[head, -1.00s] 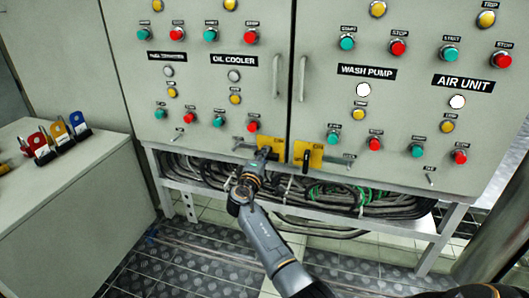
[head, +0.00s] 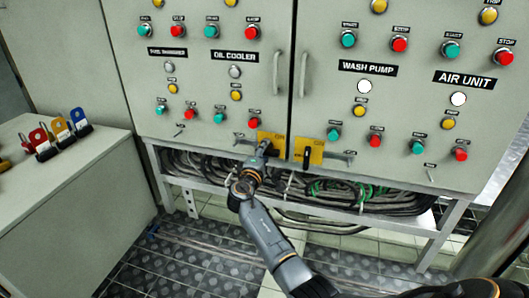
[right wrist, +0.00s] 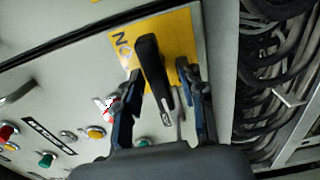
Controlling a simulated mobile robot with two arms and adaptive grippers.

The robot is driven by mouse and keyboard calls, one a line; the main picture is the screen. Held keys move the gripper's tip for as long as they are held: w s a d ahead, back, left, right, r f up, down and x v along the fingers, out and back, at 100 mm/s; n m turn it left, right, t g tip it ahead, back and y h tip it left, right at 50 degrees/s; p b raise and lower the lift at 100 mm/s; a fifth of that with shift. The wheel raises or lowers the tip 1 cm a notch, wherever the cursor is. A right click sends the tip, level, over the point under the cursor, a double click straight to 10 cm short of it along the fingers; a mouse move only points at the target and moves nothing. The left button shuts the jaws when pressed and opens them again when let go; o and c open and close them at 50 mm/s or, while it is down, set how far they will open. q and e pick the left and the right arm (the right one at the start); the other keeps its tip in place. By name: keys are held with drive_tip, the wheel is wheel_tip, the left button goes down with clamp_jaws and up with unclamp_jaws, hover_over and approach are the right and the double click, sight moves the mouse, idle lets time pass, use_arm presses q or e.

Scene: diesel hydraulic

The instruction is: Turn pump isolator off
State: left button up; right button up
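Two yellow isolator plates sit side by side at the bottom of the grey cabinet: a left plate (head: 276,139) and a right plate (head: 316,152) below the wash pump controls. The right one's black handle (head: 306,156) points roughly up and down. My right gripper (head: 264,150) is in front of the left plate and partly covers it. In the right wrist view, a yellow plate (right wrist: 183,28) marked "ON" carries a black handle (right wrist: 150,62). The open fingers of my right gripper (right wrist: 162,84) are on either side of this handle, with visible gaps. My left gripper is out of view.
Bundled cables (head: 350,195) run in an open frame beneath the cabinet. Two vertical door handles (head: 303,75) stand out above the plates. A grey bench (head: 75,185) at left holds coloured padlocks or tags (head: 60,130). Small latches flank the plates.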

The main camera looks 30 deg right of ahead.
drive_tip(key=shift+s+a, duration=0.1)
drive_tip(key=v, duration=1.1)
drive_tip(key=shift+s+a, duration=0.2)
drive_tip(key=shift+a, duration=0.1)
drive_tip(key=shift+s+a, duration=0.1)
drive_tip(key=p+v, duration=0.1)
drive_tip(key=v, duration=0.6)
drive_tip(key=shift+s+a, duration=0.2)
drive_tip(key=shift+a, duration=0.1)
